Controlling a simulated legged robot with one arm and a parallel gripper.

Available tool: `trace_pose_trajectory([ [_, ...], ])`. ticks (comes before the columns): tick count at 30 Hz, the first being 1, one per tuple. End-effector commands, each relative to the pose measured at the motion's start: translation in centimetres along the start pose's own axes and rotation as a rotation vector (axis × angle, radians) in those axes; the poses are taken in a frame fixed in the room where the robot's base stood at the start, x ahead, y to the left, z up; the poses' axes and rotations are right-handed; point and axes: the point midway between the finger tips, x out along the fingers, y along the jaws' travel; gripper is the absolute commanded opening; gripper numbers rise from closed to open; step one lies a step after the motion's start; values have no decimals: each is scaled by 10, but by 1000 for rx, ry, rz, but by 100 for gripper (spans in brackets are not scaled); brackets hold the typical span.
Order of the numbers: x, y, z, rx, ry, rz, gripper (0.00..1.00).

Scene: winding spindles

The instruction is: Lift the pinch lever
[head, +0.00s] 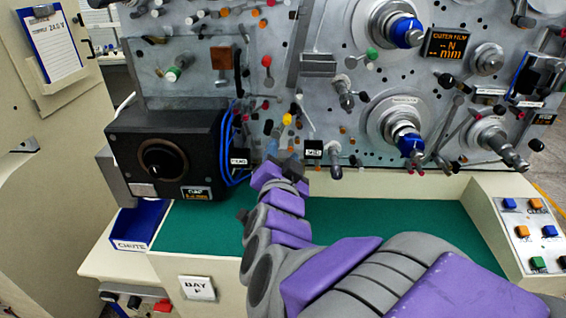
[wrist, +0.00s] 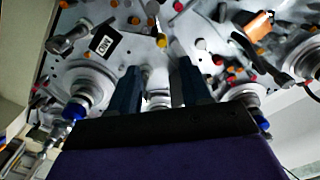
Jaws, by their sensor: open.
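No lever carries a label that I can read as the pinch lever. Several thin levers with coloured knobs stick out of the grey panel (head: 210,118). A yellow-knobbed one (head: 286,120) is just above my gripper (head: 284,160) in the head view. In the wrist view my gripper (wrist: 158,78) is open, its two dark fingers apart and pointing at the panel. A pale round part (wrist: 157,98) shows between the fingers; I cannot tell whether they touch it. No lever is visibly held. My own arm hides part of the panel's lower edge in the head view.
A black box with a dial (head: 163,155) and blue cables stands left of my gripper. A blue bin (head: 139,222) is below it. Blue-capped spindles (head: 408,145) jut out at right. The green mat (head: 205,225) is clear. A button console (head: 528,235) is at far right.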

Motion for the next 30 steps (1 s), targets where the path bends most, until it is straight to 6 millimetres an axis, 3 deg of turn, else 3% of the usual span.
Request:
trace_pose_trajectory([
  [20,-6,1,-1,7,-1,3,48],
  [26,-9,12,19,-28,-146,15,48],
  [30,-23,28,47,-88,-355,32,48],
])
